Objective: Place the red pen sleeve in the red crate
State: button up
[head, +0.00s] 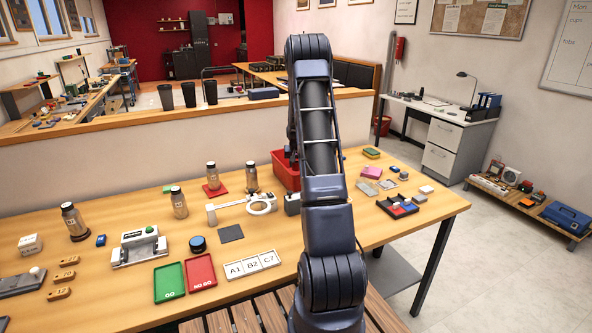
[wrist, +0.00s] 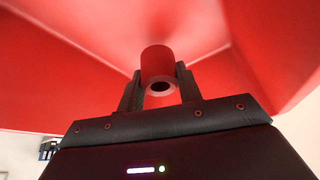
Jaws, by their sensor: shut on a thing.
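The red crate (head: 285,172) stands on the wooden table, partly hidden behind my arm in the head view. In the wrist view the red walls of the crate (wrist: 75,55) fill most of the picture around my gripper. My gripper (wrist: 159,88) is shut on the red pen sleeve (wrist: 157,61), a short red cylinder with a dark hole in its end. The sleeve appears to be within the crate's walls. I cannot tell whether it touches the crate floor. In the head view my gripper and the sleeve are hidden behind my arm.
A white magnifier (head: 262,206) lies left of my arm. Red tray (head: 200,273) and green tray (head: 169,282) lie at the front left. A dark tray with small blocks (head: 397,207) is on the right. Several bottles stand at the back left. The table's right front is clear.

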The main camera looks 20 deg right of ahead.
jog(key=shift+f, duration=1.55)
jog(key=shift+f, duration=0.15)
jog(key=o, duration=1)
